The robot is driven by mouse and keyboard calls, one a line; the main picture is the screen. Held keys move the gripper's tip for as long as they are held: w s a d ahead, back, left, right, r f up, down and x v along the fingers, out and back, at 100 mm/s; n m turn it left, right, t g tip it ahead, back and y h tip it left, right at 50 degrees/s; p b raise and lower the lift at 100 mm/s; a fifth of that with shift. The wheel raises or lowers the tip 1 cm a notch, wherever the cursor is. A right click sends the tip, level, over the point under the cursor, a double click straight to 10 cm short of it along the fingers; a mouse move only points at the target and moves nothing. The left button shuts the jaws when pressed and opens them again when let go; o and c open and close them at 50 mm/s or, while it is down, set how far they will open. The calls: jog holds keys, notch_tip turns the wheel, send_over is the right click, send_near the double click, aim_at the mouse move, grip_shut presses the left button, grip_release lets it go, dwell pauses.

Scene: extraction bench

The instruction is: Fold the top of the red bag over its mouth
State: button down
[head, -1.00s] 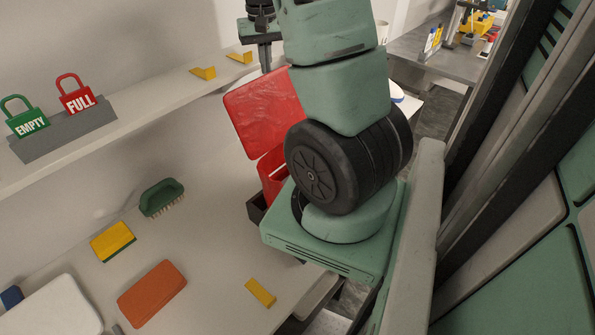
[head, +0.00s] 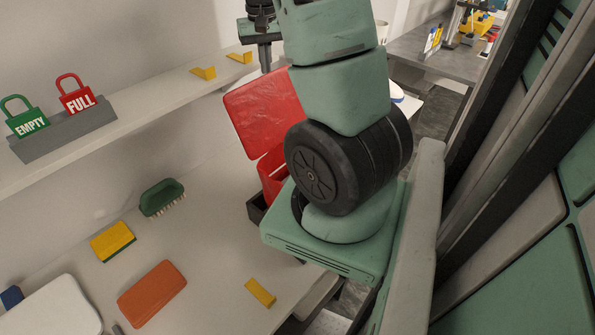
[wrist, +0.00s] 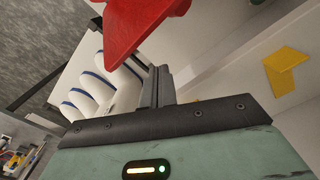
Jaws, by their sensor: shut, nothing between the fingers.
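The red bag shows in the head view as a broad upper panel (head: 262,112), raised and tilted, above a lower body (head: 272,172). My arm hides its right side, and I cannot see all of its mouth. My gripper (head: 265,58) is beyond the top edge of the panel in the head view. In the wrist view my gripper (wrist: 158,85) has its fingers together and empty. The red bag's edge (wrist: 140,25) shows beyond the fingertips, apparently apart from them.
The bag's body sits in a dark holder (head: 256,208). A shelf (head: 150,118) along the wall carries yellow brackets (head: 204,73) and red and green padlock-shaped tags (head: 76,95). A green brush (head: 161,198), a sponge (head: 112,241) and an orange block (head: 152,293) lie on the bench.

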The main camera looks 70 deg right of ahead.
notch_tip(320, 180, down, 4)
jog(key=b, duration=0.3)
dwell(0.5)
jog(key=s+a, duration=0.2)
jog(key=s, duration=0.7)
jog(key=s+a, duration=0.3)
jog(key=s, duration=0.6)
jog(key=shift+a, duration=0.35)
dwell(0.4)
jog(key=shift+r, duration=0.1)
notch_tip(320, 180, up, 7)
jog(key=p, duration=0.6)
dwell(0.7)
